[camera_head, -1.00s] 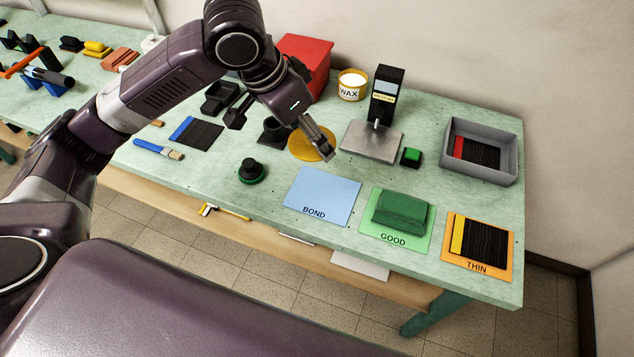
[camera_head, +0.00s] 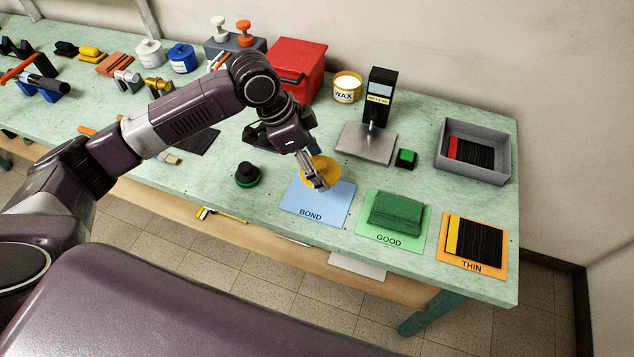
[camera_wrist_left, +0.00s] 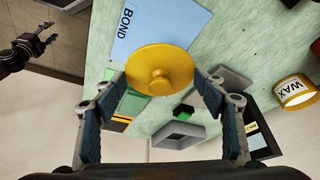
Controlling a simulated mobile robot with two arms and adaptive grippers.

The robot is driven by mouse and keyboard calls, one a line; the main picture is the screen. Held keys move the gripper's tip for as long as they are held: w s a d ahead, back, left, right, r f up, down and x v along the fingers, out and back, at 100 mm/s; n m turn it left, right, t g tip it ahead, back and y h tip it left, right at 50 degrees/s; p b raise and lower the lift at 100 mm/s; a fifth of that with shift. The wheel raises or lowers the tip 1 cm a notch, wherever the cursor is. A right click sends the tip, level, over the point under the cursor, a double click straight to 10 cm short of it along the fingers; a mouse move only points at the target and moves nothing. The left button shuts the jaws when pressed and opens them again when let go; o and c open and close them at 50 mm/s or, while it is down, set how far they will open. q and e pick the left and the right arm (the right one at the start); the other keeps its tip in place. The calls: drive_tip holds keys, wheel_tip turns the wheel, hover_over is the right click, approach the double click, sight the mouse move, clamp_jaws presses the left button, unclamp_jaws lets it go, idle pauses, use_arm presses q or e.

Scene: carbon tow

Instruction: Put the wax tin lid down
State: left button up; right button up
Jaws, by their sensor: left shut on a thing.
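The yellow wax tin lid (camera_head: 326,166) is in my left gripper (camera_head: 318,182), over the upper edge of the blue BOND mat (camera_head: 305,205). In the left wrist view the round lid (camera_wrist_left: 160,62), with its small knob, sits between the two fingertips of my left gripper (camera_wrist_left: 162,85). I cannot tell how far it is above the table. The open wax tin (camera_head: 346,90) stands at the back near the wall. My right gripper (camera_wrist_left: 48,34) shows small in the left wrist view, its fingers apart and empty.
The GOOD mat (camera_head: 365,236) holds a green block, the THIN mat (camera_head: 447,262) a dark bundle.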

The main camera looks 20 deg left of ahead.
sight(317, 193)
use_arm(q)
wheel_tip(317, 193, down, 8)
drive_tip(key=shift+f+p, duration=0.1)
drive_tip(key=shift+p, duration=0.3)
drive_tip(key=o, duration=0.7)
drive_tip(key=shift+f, duration=0.1)
drive_tip(key=shift+c, duration=0.2)
drive_tip(key=b+v, duration=0.1)
drive_tip(key=v, duration=1.1)
drive_tip(key=shift+s, duration=0.1)
